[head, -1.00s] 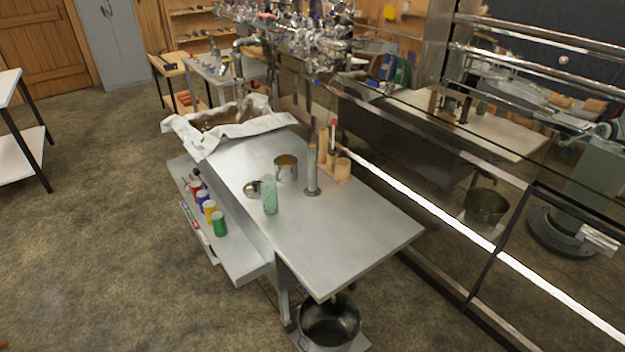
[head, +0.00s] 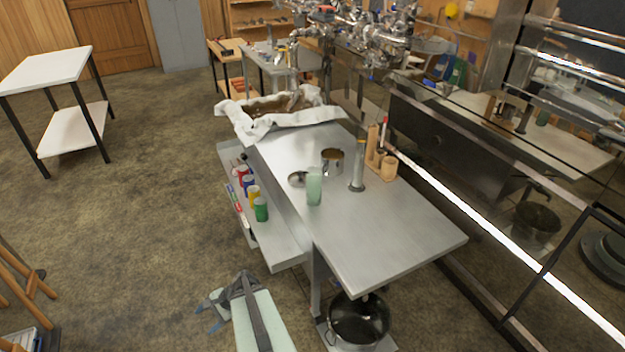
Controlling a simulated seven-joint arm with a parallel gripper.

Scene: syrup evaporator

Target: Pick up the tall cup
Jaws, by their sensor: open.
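A tall, narrow metal cup (head: 357,174) with a wider foot stands upright on the steel table (head: 405,240). It is just left of a wooden block holder. A pale green translucent tumbler (head: 314,187) stands to its left, nearer the table's left edge. A shorter, wider metal pot (head: 333,162) stands behind, between them. The cup and the tumbler stand apart. My gripper is not in view.
Wooden pieces (head: 388,168) stand right of the cup; a small metal dish (head: 297,179) lies left. Coloured bottles (head: 261,210) line a lower side shelf. A pale padded object with grey straps (head: 262,318) is on the floor in front. The table's front is clear.

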